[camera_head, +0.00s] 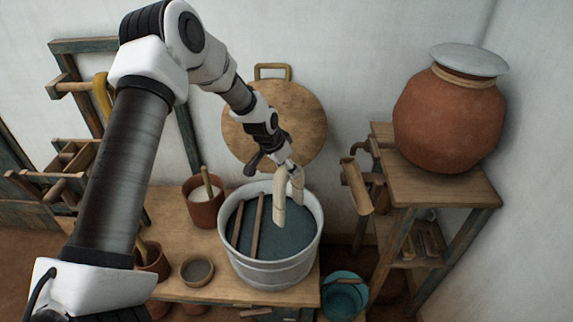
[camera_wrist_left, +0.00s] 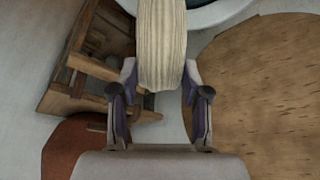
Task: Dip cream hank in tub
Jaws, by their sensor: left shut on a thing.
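The cream hank (camera_head: 279,200) hangs from my left gripper (camera_head: 291,170) in the head view. Its lower end is over the right part of the tub (camera_head: 268,279), inside the rim, and seems to reach the dark blue-grey liquid (camera_head: 283,237); contact is hard to tell. In the left wrist view the hank (camera_wrist_left: 162,45) fills the space between the fingers of my left gripper (camera_wrist_left: 159,100), which is shut on it. Part of the tub's rim (camera_wrist_left: 215,15) shows at the top there. My right gripper is in neither view.
Two wooden sticks (camera_head: 257,226) lie across the tub's left side. A brown pot with white contents (camera_head: 205,213) and a small bowl (camera_head: 197,270) stand left of it on the bench (camera_head: 170,215). A round wooden lid (camera_head: 240,130) leans behind. A clay jar (camera_head: 447,120) stands on a right-hand stand.

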